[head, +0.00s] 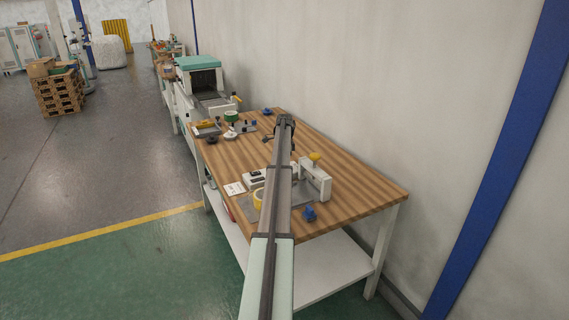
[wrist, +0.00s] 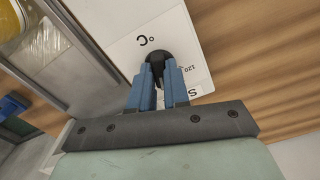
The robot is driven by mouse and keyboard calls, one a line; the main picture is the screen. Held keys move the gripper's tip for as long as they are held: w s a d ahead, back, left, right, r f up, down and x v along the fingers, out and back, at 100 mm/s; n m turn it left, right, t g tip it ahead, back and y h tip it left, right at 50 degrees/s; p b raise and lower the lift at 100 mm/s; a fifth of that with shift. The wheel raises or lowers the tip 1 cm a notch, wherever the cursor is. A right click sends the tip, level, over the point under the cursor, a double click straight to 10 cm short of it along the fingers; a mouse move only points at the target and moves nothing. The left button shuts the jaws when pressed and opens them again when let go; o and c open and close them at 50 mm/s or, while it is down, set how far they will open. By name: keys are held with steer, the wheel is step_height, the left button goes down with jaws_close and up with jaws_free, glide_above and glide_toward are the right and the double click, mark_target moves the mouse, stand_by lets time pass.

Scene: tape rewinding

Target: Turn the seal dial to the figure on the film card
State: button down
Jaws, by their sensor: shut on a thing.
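The black seal dial (wrist: 155,53) sits on a white panel (wrist: 195,42) printed with a C mark, the figure 120 and part of a letter S. My gripper (wrist: 159,70) is shut on the dial with its blue fingers on either side. Its fingers partly cover the dial, and I cannot tell which figure it points to. In the head view the white sealer body (head: 255,178) shows beside my arm, which hides the dial and my fingers. A white card (head: 234,188) lies on the table left of the sealer; its print is too small to read.
A yellow tape roll (head: 258,199) and a blue knob-like object (head: 309,213) are near the table's front. Other tools and a green roll (head: 231,116) are at the back. The table's right side is clear.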

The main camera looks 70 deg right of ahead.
steer(key=c, duration=1.1)
jaws_free()
steer(key=shift+r, duration=0.1)
step_height(320, 180, up, 14)
